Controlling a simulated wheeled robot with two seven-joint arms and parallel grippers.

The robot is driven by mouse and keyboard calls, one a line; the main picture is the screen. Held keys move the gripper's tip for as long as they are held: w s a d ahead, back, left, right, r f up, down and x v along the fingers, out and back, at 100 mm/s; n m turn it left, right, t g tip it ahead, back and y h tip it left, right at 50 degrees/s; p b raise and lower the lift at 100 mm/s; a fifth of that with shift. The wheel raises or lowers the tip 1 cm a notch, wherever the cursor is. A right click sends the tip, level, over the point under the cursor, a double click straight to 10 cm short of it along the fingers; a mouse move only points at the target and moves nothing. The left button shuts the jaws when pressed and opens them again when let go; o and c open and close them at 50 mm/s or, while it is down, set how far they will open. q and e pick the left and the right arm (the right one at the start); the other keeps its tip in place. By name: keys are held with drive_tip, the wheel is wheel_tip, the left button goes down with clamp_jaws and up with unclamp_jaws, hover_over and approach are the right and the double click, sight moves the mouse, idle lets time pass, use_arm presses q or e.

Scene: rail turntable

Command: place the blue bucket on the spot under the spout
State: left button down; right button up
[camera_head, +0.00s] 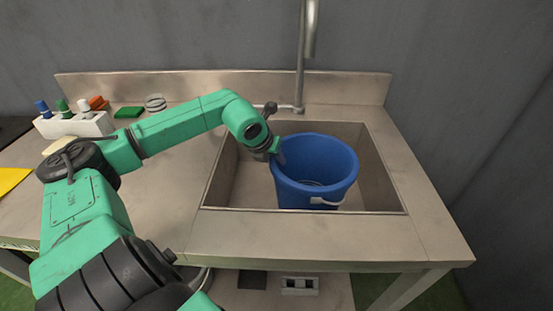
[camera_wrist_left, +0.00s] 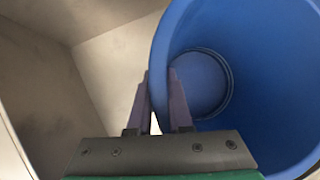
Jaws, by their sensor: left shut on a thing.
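The blue bucket (camera_head: 325,180) is upright in the sink basin (camera_head: 237,185), in its right-hand part. Its inside fills much of the left wrist view (camera_wrist_left: 265,70). My left gripper (camera_head: 277,156) is shut on the bucket's left rim, with one finger inside and one outside; the two fingers (camera_wrist_left: 160,95) show in the left wrist view. The spout (camera_head: 311,40) hangs from the tall tap behind and above the bucket. I cannot tell if the bucket's base touches the basin floor. The spot under the spout is not visible. My right gripper is not in view.
The steel counter (camera_head: 300,228) surrounds the basin, with a raised backsplash (camera_head: 200,84) behind. A white rack (camera_head: 75,125) with coloured bottles stands at the left, near a green sponge (camera_head: 128,112) and a coil (camera_head: 155,102). The counter right of the basin is clear.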

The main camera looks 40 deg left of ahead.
use_arm(q)
drive_tip(key=c, duration=0.8)
unclamp_jaws()
drive_tip(key=shift+c, duration=0.2)
drive_tip(key=shift+s+d+r+b, duration=0.1)
drive_tip(key=shift+s+r+b, duration=0.05)
drive_tip(key=shift+b, duration=0.2)
drive_tip(key=shift+s+r+b, duration=0.4)
drive_tip(key=shift+r+b, duration=0.05)
drive_tip(key=shift+b, duration=0.1)
drive_tip(key=b+v, duration=0.1)
drive_tip(key=v, duration=0.9)
drive_tip(key=shift+r+b, duration=0.25)
drive_tip(key=shift+b, duration=0.1)
